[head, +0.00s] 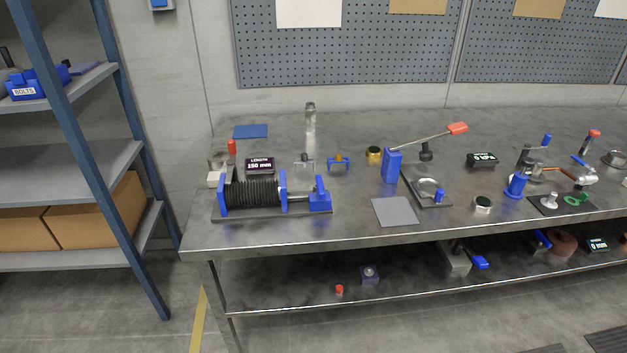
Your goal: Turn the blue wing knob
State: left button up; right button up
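A small blue piece with two raised sides, which looks like the blue wing knob (338,162), stands on the metal workbench (300,237) left of the middle. A similar grey winged piece (303,162) stands just to its left. The piece is small in this view, so its turn angle is hard to tell. Neither of my grippers is in view.
A bellows device with blue end plates (252,194) stands in front of the knob, with a "150 mm" display (260,166) behind it. A blue lever press with a red handle (392,167) stands to the right. A grey plate (396,211) lies near the front edge. Shelving (75,160) stands left.

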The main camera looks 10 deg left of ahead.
aim_at(320, 194)
jog(key=i+l+u, duration=0.25)
jog(key=i, duration=0.2)
jog(key=i+l+u, duration=0.2)
jog(key=i, duration=0.25)
jog(key=j+z, duration=0.1)
jog(key=j, duration=0.15)
jog(key=k, duration=0.05)
